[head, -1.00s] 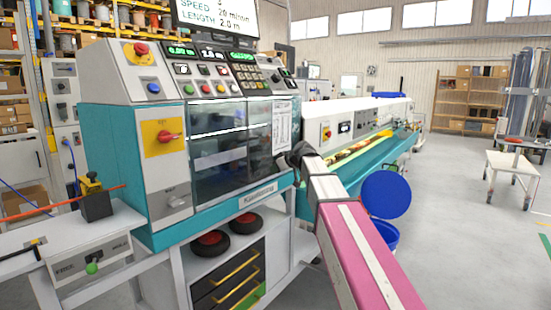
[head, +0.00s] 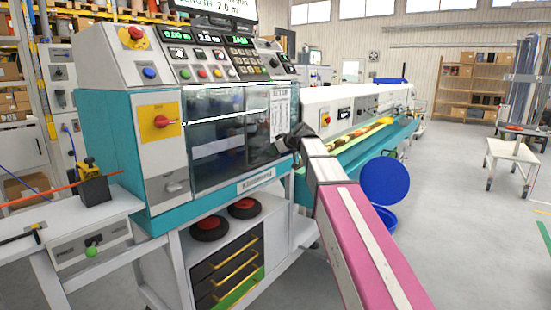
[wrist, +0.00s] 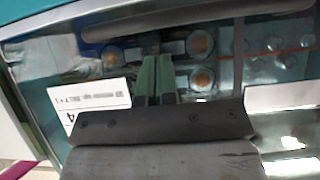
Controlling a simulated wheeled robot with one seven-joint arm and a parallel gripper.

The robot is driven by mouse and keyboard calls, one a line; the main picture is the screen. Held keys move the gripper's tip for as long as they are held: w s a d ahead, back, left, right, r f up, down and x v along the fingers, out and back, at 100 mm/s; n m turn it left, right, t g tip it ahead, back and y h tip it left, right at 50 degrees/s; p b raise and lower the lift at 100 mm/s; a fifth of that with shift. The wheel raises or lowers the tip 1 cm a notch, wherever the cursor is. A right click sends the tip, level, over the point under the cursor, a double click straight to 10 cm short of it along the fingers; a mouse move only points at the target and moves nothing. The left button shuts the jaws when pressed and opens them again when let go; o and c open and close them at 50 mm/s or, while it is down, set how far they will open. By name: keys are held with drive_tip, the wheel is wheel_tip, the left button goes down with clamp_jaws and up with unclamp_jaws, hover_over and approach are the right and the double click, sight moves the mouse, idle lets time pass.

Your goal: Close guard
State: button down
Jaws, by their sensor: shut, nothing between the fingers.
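The guard (head: 222,140) is a smoked see-through panel on the front of the teal and grey machine. A bright edge runs across its upper part, and dark parts show behind it. I cannot tell whether it is fully closed. My gripper (head: 284,143) is at the guard's right side, by a white printed sheet (head: 280,112); its fingertips are hard to make out there. In the wrist view my gripper's greenish fingers (wrist: 156,76) are together and empty, in front of the glassy panel (wrist: 285,62). Round orange-centred rollers show beyond them. Contact with the panel cannot be told.
A red rotary switch (head: 162,121) on a yellow plate and a grey latch (head: 176,186) are left of the guard. A bench (head: 95,222) stands at the left. A blue round lid (head: 385,181) is right of my arm. Open floor lies farther right.

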drive_tip(key=v, duration=1.1)
drive_tip(key=s+d+f+m+g+h, duration=0.1)
drive_tip(key=s+d+f+m+h, duration=0.2)
drive_tip(key=f, duration=1)
drive_tip(key=s+d+f+m+g+h, duration=0.15)
drive_tip(key=s+f, duration=0.35)
drive_tip(key=f, duration=0.7)
drive_tip(key=s+d+f+m+g+h, duration=0.2)
drive_tip(key=s+d+f+m, duration=0.1)
drive_tip(key=s+f, duration=0.6)
drive_tip(key=s+d+f+m+g+h, duration=0.2)
drive_tip(key=s+d+f, duration=0.3)
drive_tip(key=s+f, duration=0.4)
wheel_tip(320, 180, down, 4)
drive_tip(key=shift+r+m, duration=0.15)
drive_tip(key=shift+m, duration=0.3)
